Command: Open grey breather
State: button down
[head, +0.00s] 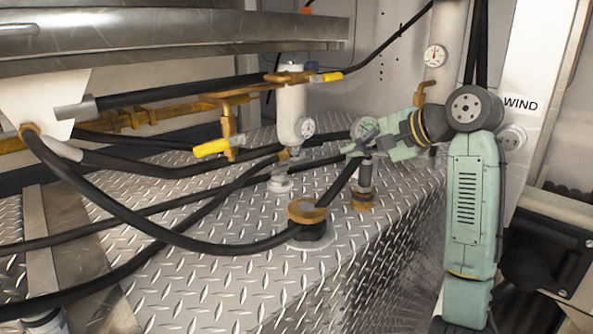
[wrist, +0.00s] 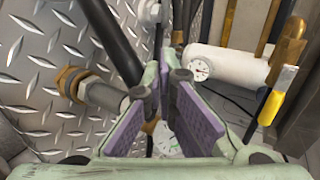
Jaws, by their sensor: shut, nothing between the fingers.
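A grey cylindrical fitting on a brass base, which looks like the grey breather (head: 365,176), stands upright on the diamond-plate deck in the head view. In the wrist view the grey cylinder (wrist: 106,97) lies just left of my fingers, with its brass collar (wrist: 75,86) farther left. My gripper (head: 352,147) is shut and empty, level with or just above the top of the fitting. In the wrist view my gripper (wrist: 166,78) shows its purple pads. The left finger overlaps the end of the cylinder; I cannot tell whether they touch.
A round gauge (head: 365,128) shows beside my gripper. A white cylinder (head: 291,112) with yellow-handled valves stands to the left. A brass-topped cap (head: 307,210) and black hoses (head: 180,238) lie in front. The deck (head: 210,300) is clear at front.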

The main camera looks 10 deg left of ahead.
jog(key=shift+a, duration=0.1)
jog(key=p, duration=0.2)
send_near(279, 173)
jog(key=w+f, duration=0.1)
jog(key=w, duration=0.1)
jog(key=w+a+f, duration=0.1)
jog(key=w, duration=0.1)
jog(key=w+a+f, duration=0.1)
jog(key=w, duration=0.1)
jog(key=shift+a+f, duration=0.25)
jog(key=shift+w+p, duration=0.45)
jog(key=shift+p, duration=0.95)
